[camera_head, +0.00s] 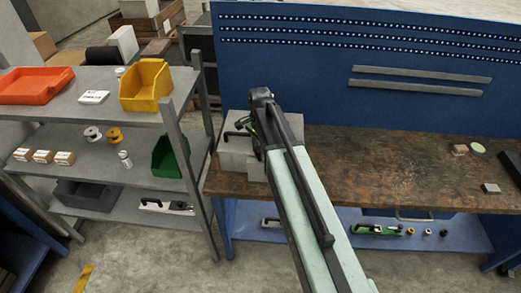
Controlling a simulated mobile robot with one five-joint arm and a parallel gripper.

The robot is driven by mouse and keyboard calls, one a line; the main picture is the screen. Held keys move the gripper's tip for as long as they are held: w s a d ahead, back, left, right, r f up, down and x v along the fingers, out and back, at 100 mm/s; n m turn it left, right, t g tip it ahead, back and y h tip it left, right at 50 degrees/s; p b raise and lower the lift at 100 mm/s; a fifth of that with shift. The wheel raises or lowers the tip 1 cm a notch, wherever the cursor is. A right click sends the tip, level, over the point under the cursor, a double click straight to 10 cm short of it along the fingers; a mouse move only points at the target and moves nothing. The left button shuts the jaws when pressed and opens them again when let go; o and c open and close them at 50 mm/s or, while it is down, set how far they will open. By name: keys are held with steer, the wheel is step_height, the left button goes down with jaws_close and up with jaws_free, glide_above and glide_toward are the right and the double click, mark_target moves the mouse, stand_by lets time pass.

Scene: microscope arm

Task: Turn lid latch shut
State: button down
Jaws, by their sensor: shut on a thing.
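A grey box (236,158) stands on the left end of the wooden workbench. A dark handle-like piece, which looks like the lid latch (232,136), shows at the upper left of the box. My gripper (249,126) is at the box's top, right beside this piece, and is shut on what appears to be the latch. My arm covers the right part of the box, and the grip itself is small and partly hidden.
The workbench (370,165) is bare right of the arm, with small blocks (459,149) at its far right. A blue pegboard (300,60) rises behind. A grey shelf (140,92) with an orange tray (35,85) and a yellow bin (147,85) stands left.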

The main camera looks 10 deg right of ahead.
steer(key=shift+n, duration=0.3)
steer(key=n, duration=0.8)
steer(key=shift+n, duration=0.3)
steer(key=n, duration=0.4)
steer(key=shift+n, duration=2.2)
steer(key=c, duration=0.9)
jaws_free()
steer(key=shift+c, duration=0.2)
